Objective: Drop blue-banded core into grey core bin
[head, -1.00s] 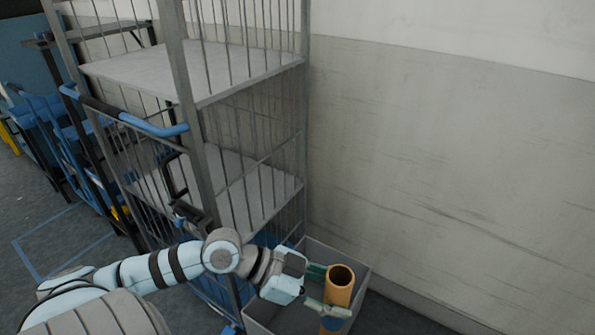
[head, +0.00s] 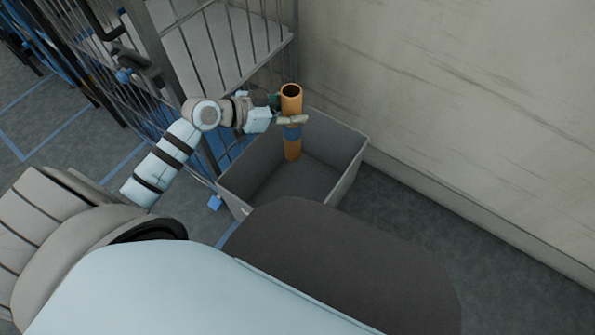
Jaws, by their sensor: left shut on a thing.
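The blue-banded core (head: 292,149) is an orange-brown hollow tube with a blue band around its middle. It stands about upright, its open top end facing up. My left gripper (head: 290,119) is shut on it just above the band. The grey core bin (head: 350,166) is an open box on the floor. The core's lower part shows against the inside of the bin; I cannot tell whether it touches the bin floor. No other core shows in the bin. My right gripper is not in view.
A wire cage trolley (head: 225,50) with grey shelves stands right behind and left of the bin. A pale wall (head: 450,100) runs along the right. My own body covers the lower foreground. Grey floor (head: 480,260) is clear at the lower right.

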